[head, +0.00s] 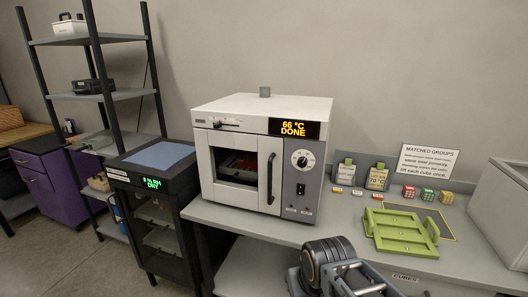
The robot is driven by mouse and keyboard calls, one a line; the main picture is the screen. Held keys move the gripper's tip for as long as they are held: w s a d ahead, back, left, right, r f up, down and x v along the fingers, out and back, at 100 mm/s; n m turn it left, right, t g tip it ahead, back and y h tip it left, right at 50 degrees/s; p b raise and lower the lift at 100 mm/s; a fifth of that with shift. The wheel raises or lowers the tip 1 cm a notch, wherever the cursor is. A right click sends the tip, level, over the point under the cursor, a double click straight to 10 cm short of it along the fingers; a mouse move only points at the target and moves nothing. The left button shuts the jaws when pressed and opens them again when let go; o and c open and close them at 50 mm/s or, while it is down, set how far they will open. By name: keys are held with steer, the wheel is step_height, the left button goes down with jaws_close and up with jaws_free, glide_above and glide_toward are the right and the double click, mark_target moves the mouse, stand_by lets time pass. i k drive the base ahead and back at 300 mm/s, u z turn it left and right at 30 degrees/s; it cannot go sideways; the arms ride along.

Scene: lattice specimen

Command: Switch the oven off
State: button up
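The oven (265,105) stands on the grey bench, with a white body and a grey control panel at its right. Its display (294,129) reads "66 °C DONE". A round dial (302,158) sits below the display, and a small black switch (300,189) sits lower on the panel; I cannot make out the switch's position. The door (228,191) looks closed, with a vertical handle (270,178). Something red shows behind its window. Dark ringed and grey parts of my arm show at the bottom centre, well below the oven. I cannot make out my fingertips.
A dark cabinet (160,226) with a lit green display stands left of the oven. Right of it on the bench (345,224) are a green tray (400,232), several small cubes, tags and a "MATCHED GROUPS" sign (427,166). A grey bin (502,208) stands far right.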

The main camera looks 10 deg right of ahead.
mark_target(300, 188)
steer(key=u, duration=0.6)
steer(key=k, duration=0.65)
steer(key=u, duration=0.5)
steer(key=i, duration=1.25)
steer(key=z, duration=0.85)
steer(key=i, duration=0.25)
steer(key=z, duration=0.4)
